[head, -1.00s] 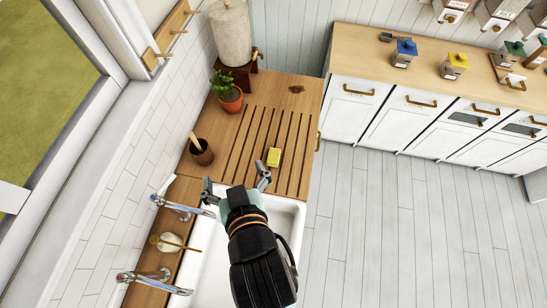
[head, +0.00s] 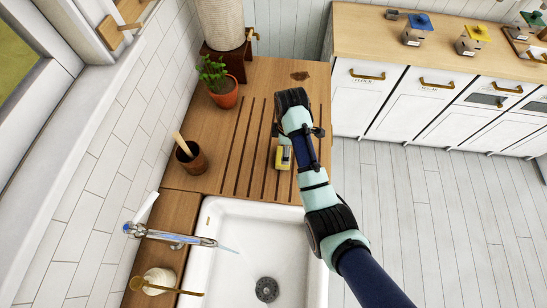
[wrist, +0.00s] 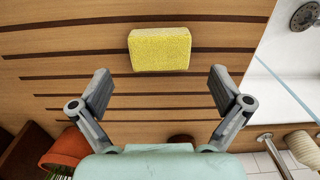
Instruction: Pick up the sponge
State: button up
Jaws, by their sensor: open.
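The yellow sponge (wrist: 160,50) lies flat on the grooved wooden drainboard (wrist: 40,45), between and just beyond my fingertips in the wrist view. In the head view the sponge (head: 283,164) is partly hidden behind my arm and gripper. My gripper (wrist: 160,88) is open and empty, with one finger to each side of the sponge's line and clear drainboard between them. It does not appear to touch the sponge. How high it is above the board is hard to tell.
A white sink (head: 225,262) with a running tap (head: 170,235) adjoins the drainboard. A potted plant (head: 224,92) and a brown cup (head: 190,158) stand along its left side. A counter with drawers (head: 440,45) is at the upper right.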

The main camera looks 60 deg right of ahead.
aim_at(278, 165)
notch_tip(278, 165, down, 7)
jog(key=shift+r+b, duration=0.1)
jog(key=shift+b, duration=0.4)
jog(key=c, duration=0.6)
